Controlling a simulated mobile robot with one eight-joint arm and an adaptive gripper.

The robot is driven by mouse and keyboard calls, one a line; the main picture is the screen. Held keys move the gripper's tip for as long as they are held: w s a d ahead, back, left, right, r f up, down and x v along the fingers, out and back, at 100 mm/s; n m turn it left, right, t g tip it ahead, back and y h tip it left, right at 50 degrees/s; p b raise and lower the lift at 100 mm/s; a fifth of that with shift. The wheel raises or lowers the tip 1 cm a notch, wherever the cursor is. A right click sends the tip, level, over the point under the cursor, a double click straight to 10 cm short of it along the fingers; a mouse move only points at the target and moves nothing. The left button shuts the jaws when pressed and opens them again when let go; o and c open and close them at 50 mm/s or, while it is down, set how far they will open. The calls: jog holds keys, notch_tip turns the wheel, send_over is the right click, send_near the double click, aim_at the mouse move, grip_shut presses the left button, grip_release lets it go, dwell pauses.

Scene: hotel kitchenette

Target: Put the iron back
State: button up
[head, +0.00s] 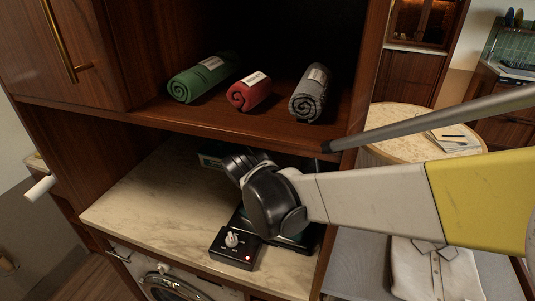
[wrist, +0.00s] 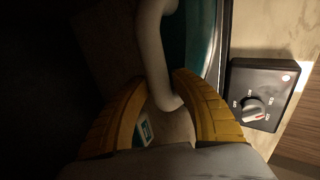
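The iron shows in the wrist view as a pale curved handle (wrist: 154,55) beside a teal body (wrist: 201,40). My gripper (wrist: 162,82) has its two yellow fingers on either side of the handle, and both tips appear to touch it. In the head view my dark wrist hides the gripper and most of the iron. The iron's black base (head: 235,250), with a knob and a small light, sits on the marble counter; its control box also shows in the wrist view (wrist: 262,92). The iron body lies right beside this box; whether it rests fully on the base is hidden.
A wooden shelf (head: 160,112) above my wrist holds rolled green (head: 203,78), red (head: 250,92) and grey (head: 311,95) towels. The marble counter (head: 140,205) is clear at left. A folded white shirt (head: 435,270) lies on a grey board at right.

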jog(key=shift+o, duration=0.3)
jog(key=shift+r, duration=0.1)
jog(key=shift+s+a+r, duration=0.1)
jog(key=shift+s+r, duration=0.05)
jog(key=shift+r, duration=0.1)
jog(key=s+a+p, duration=0.2)
jog(key=s+a, duration=0.1)
jog(key=s, duration=0.9)
jog(key=shift+a+r+p, duration=0.2)
jog(key=shift+a+p, duration=0.1)
jog(key=shift+a, duration=0.05)
